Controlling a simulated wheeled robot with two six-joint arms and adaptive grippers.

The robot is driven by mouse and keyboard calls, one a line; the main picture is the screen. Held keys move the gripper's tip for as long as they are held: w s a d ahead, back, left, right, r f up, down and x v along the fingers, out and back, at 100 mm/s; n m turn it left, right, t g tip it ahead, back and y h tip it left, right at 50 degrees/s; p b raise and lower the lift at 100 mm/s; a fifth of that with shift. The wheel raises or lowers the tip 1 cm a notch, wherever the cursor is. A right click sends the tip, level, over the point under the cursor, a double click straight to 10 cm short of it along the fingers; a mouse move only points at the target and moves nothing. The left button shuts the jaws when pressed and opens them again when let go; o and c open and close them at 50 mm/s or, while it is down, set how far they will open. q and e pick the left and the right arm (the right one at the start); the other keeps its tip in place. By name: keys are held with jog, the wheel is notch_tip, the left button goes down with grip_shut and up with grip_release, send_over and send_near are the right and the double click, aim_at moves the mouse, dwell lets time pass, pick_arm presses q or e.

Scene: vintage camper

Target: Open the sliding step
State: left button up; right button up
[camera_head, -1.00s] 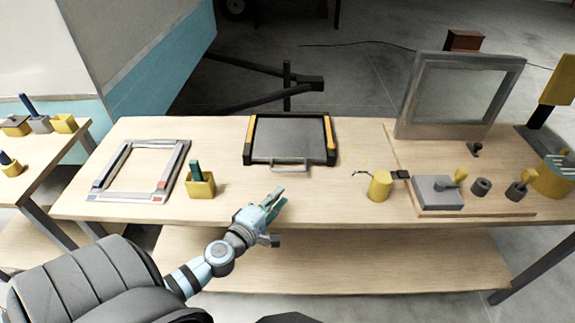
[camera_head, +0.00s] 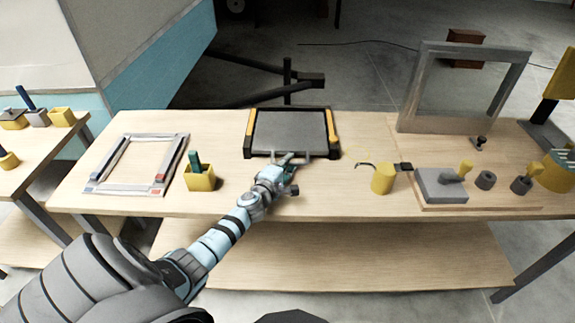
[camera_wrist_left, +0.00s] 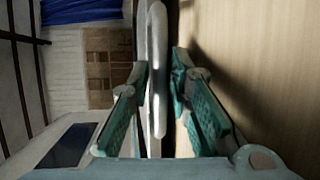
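The sliding step (camera_head: 290,130) is a dark grey panel in a black frame with yellow side strips, lying on the wooden workbench. Its pale bar handle (camera_head: 309,156) is at the front edge, partly hidden behind my left gripper (camera_head: 288,166). In the left wrist view the handle (camera_wrist_left: 157,60) runs between the two teal fingers of my left gripper (camera_wrist_left: 160,75). The fingers stand apart, one on each side of the bar, with small gaps visible. My right gripper is not in view.
A flat grey frame (camera_head: 103,183) and a yellow cup (camera_head: 200,181) lie left of the step on the workbench (camera_head: 335,190). A yellow cylinder (camera_head: 382,179), a grey block (camera_head: 441,185) and an upright frame (camera_head: 409,122) stand to the right.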

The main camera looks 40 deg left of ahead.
aim_at(287, 197)
pick_arm(q)
grip_shut()
jog(key=shift+s+d, duration=0.3)
jog(key=shift+s, duration=0.05)
jog(key=s+d+p, duration=0.1)
jog(key=s+d, duration=0.1)
jog(key=s+d+p, duration=0.1)
jog(key=s+d, duration=0.1)
jog(key=s, duration=0.1)
jog(key=s+d+p, duration=0.1)
jog(key=s, duration=0.1)
jog(key=shift+s+d, duration=0.3)
jog(key=shift+d, duration=0.1)
grip_release()
